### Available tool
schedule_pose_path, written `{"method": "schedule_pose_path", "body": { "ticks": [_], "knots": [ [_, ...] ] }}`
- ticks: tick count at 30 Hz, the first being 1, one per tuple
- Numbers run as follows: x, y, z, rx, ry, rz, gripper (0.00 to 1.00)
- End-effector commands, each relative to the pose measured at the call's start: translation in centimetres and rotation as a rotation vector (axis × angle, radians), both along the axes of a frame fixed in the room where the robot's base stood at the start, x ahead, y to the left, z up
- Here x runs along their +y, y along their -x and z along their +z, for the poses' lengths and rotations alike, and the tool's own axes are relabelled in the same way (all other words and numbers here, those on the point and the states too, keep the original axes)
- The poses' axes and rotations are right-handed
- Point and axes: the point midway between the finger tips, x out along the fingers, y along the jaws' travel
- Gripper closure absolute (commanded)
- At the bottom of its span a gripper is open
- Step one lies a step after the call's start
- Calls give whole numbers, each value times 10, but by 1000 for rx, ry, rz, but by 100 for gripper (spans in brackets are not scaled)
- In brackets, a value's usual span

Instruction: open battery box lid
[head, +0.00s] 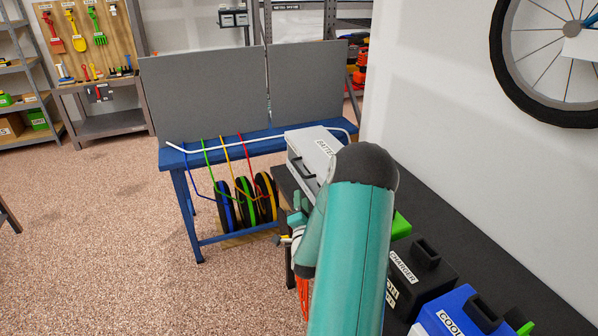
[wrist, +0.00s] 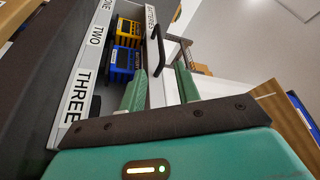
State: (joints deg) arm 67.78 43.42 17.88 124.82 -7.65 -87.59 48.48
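The battery box (head: 300,172) is a grey case on the dark bench, partly hidden by my arm in the head view. In the wrist view, its rim (wrist: 70,103) carries the labels ONE, TWO and THREE. Yellow and blue batteries (wrist: 122,62) show inside. The pale lid (wrist: 160,92), with a BATTERIES label and a black handle (wrist: 176,50), stands raised from the opening. My gripper (wrist: 160,78) has its green fingers apart, with part of the lid showing between them. The handle is just beyond the fingertips; contact cannot be told.
A black charger (head: 415,275) and a blue cooler-like box (head: 460,312) stand on the bench nearer me. A blue table (head: 183,160) with grey panels and hanging coloured cable reels is behind the box. A white wall bounds the right; the floor at left is clear.

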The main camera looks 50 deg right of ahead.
Motion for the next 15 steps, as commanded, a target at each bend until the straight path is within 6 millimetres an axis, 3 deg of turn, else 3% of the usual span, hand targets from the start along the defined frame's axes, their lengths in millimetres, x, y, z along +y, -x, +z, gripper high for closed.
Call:
{"method": "schedule_pose_path", "body": {
  "ticks": [15],
  "knots": [
    [-65, -56, 19, -1, 3, -1, 68]
  ]
}}
